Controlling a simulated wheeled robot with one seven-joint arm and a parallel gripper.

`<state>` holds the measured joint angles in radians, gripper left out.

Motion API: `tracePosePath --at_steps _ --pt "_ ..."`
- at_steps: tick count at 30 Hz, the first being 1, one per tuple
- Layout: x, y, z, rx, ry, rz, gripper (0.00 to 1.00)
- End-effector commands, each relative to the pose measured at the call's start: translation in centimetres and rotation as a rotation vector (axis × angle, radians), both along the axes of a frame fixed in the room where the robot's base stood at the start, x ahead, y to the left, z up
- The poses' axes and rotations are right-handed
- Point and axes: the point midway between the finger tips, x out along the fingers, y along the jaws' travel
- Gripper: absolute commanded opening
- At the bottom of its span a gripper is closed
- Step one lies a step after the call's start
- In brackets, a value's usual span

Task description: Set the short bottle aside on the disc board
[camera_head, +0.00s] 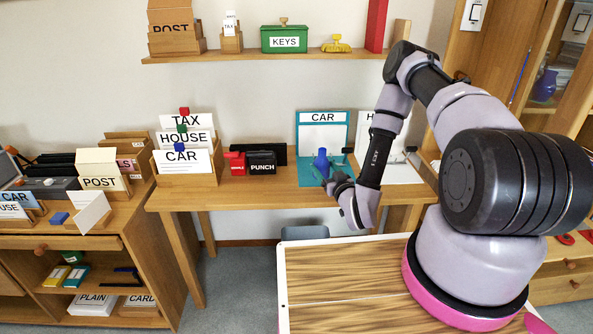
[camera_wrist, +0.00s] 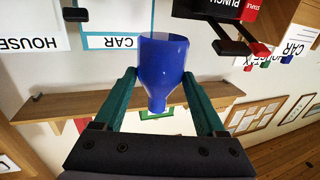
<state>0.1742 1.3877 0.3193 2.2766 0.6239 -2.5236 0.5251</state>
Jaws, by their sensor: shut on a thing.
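A blue bottle (camera_head: 321,162) shows at the desk's back, in front of a teal CAR board (camera_head: 308,131). My gripper (camera_head: 335,180) is at the bottle, and the fingers are hard to make out there. In the wrist view the blue bottle (camera_wrist: 163,62) stands between the two green fingers of my gripper (camera_wrist: 161,78), which is shut on it. Its narrow end points toward the palm. Whether the bottle touches the desk is hidden. I cannot tell which surface is the disc board.
The desk (camera_head: 262,194) holds a file box (camera_head: 190,178) with TAX, HOUSE and CAR cards, a black PUNCH (camera_head: 262,163) and a red stapler (camera_head: 236,163). A white board (camera_head: 402,172) stands right of the teal one. The desk's front middle is clear. A shelf (camera_head: 230,57) hangs above.

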Motion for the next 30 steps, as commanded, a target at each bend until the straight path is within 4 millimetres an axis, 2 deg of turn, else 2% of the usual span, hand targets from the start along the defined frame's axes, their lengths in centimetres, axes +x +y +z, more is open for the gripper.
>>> tracePosePath --at_steps 1,6,10,14,17,27,30 --pt "-1.2 1.7 -2.1 0.005 0.009 0.026 0.05" --pt "-4.4 6.0 -6.4 0.002 0.006 0.083 0.05" --pt "-6.1 7.9 -8.1 0.000 0.004 0.101 0.05" --pt "-6.5 8.8 -8.7 -0.003 -0.001 0.108 0.05" --pt "-5.2 9.6 -8.7 -0.006 -0.007 0.114 0.05" --pt "3.0 12.8 -8.5 -0.003 -0.008 0.114 0.05" --pt "4.8 13.4 -8.6 -0.004 -0.005 0.112 0.05"
